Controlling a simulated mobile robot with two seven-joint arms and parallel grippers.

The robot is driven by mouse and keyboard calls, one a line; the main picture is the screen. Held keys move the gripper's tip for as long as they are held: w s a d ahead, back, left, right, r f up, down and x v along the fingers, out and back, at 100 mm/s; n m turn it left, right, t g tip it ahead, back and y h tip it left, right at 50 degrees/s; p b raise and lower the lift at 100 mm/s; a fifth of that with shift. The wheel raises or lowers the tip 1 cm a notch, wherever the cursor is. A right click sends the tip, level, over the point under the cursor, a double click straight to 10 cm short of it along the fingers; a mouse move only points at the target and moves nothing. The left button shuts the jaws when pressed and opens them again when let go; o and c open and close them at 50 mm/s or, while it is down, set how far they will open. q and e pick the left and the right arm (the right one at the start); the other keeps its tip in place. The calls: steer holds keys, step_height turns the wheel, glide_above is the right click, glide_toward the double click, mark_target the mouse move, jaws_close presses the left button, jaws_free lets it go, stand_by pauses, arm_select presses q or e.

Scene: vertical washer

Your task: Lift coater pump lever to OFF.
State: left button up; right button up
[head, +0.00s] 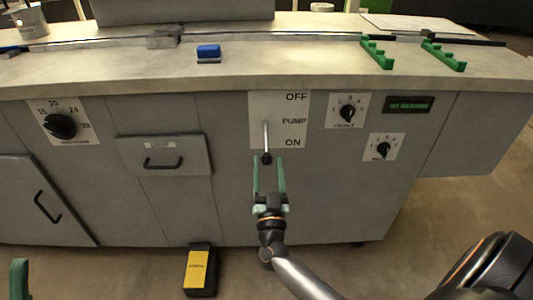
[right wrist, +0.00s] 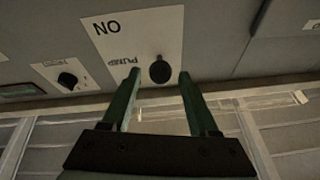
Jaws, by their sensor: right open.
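The pump lever (head: 266,137) is a thin pale rod with a dark round knob on the white panel (head: 293,105) marked OFF at the top, PUMP in the middle and ON at the bottom. The knob hangs low, at the ON end. My right gripper (head: 268,161) is open, with its green fingers pointing up on either side of the knob. In the right wrist view the dark knob (right wrist: 159,70) lies between the two fingertips; I cannot tell whether they touch it. Part of my left gripper (head: 19,278) shows at the lower left edge.
A large dial (head: 62,126) and a drawer (head: 165,161) are left of the panel. Two small knobs and a green display (head: 409,104) are to its right. A yellow-and-black pedal (head: 200,271) sits on the floor. A blue block (head: 208,53) lies on the counter.

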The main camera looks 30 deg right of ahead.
mark_target(267, 157)
steer(key=shift+b+x, duration=0.3)
steer(key=shift+x, duration=2.05)
jaws_close()
